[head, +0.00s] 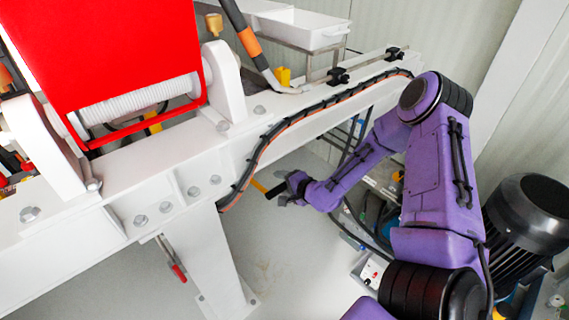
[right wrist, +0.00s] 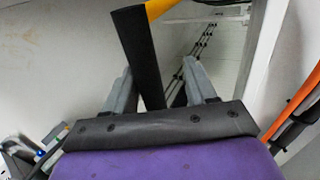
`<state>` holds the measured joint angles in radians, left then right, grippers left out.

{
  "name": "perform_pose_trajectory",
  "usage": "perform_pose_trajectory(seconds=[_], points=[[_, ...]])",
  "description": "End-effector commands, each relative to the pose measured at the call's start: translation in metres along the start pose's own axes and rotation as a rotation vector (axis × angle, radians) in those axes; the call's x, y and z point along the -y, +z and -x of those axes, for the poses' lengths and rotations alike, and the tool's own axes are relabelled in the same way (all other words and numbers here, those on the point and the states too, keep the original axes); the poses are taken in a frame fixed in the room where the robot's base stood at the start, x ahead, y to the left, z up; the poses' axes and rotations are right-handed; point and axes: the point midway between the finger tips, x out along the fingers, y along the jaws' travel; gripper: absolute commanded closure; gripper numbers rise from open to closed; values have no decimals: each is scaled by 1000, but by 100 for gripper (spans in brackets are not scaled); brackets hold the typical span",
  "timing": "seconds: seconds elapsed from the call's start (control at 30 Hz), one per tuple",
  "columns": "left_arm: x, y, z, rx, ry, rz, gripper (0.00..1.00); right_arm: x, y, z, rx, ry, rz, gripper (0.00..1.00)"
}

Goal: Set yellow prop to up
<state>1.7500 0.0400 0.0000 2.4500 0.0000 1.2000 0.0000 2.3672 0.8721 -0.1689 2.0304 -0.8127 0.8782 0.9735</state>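The yellow prop (head: 260,187) shows in the head view as a short yellow bar with a black grip, beside the white beam's leg. In the right wrist view its black grip (right wrist: 143,55) runs down between my fingers, with its yellow part (right wrist: 158,8) at the top edge. My right gripper (head: 279,193) is at the grip's end. The prop's far end is hidden behind the white frame. My left gripper is not in view.
A white beam (head: 150,195) with a black cable chain (head: 250,158) runs above and left of my right gripper. A red guard (head: 110,55) sits on it. A dark motor (head: 525,225) stands at the right. A red-handled lever (head: 178,272) hangs below the beam.

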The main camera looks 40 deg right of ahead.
Motion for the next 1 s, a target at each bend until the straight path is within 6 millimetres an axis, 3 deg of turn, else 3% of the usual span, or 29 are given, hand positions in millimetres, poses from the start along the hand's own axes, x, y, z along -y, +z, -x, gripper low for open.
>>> perform_pose_trajectory(seconds=[0.47,0.57,0.8,1.0], points=[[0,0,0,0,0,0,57,-1,2,3,4,4,1,49],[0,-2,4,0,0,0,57,0,1,17,2,4,-1,49],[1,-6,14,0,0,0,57,2,1,75,3,3,1,49],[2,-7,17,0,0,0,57,0,0,102,3,3,2,49]])
